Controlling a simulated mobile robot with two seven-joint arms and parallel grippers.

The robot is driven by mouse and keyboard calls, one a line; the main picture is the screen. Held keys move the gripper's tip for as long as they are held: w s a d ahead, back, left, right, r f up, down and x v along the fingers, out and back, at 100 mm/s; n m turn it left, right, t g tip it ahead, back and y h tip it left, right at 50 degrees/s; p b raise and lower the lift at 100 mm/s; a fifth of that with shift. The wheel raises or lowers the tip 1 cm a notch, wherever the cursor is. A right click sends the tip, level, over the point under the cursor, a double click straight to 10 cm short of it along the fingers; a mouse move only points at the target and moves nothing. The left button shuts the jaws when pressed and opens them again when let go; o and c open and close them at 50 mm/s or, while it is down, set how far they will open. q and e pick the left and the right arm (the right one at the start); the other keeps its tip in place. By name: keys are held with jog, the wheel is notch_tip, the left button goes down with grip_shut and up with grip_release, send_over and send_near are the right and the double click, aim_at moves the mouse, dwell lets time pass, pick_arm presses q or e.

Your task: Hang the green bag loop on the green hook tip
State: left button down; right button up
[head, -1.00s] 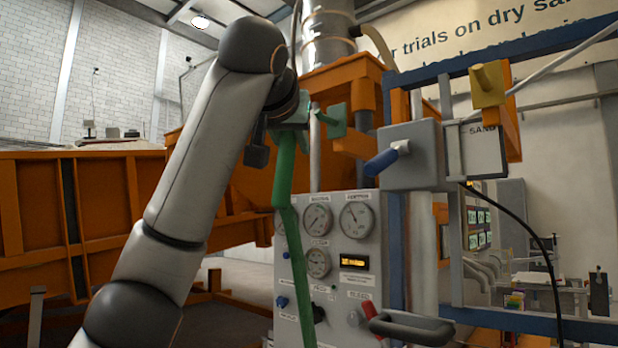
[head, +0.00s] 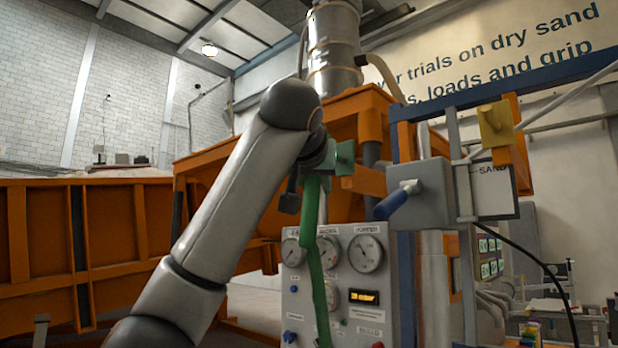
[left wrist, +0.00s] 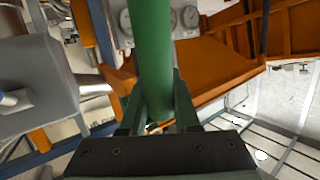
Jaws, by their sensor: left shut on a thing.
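The green bag loop (head: 318,270) is a long green strap that hangs down in front of the gauge panel. In the left wrist view the green strap (left wrist: 150,45) runs between the two fingers. My left gripper (head: 335,157) is shut on the strap, above the gauge panel and near the orange frame. It also shows in the left wrist view (left wrist: 159,110). A green plate-like piece shows at the gripper's right; I cannot tell whether it is a finger or the green hook tip. The bag itself is not seen. My right gripper is not in view.
A gauge panel (head: 345,285) stands below the gripper. A grey box (head: 432,190) with a blue-ended peg (head: 397,200) and a yellow block (head: 495,122) are to the right. An orange hopper frame (head: 365,105) is behind. An orange sandbed wall (head: 110,245) fills the left.

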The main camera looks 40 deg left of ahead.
pick_arm(q)
jog(key=shift+w+d+f+p, duration=0.1)
jog(key=shift+w+f+p, duration=0.15)
jog(key=shift+w, duration=0.65)
jog(key=shift+w+d+f+p, duration=0.1)
jog(key=shift+w+f+p, duration=0.2)
jog(key=shift+w, duration=0.6)
jog(key=shift+w+f+p, duration=0.1)
jog(key=shift+w+p, duration=0.25)
jog(key=shift+w, duration=0.55)
jog(key=c, duration=0.6)
grip_release()
jog(key=shift+o, duration=0.2)
jog(key=b+v, duration=0.3)
jog(key=v, duration=0.9)
jog(key=shift+s+d+b, duration=0.15)
jog(key=shift+s+b, duration=0.15)
jog(key=shift+b, duration=0.1)
jog(key=shift+r, duration=0.1)
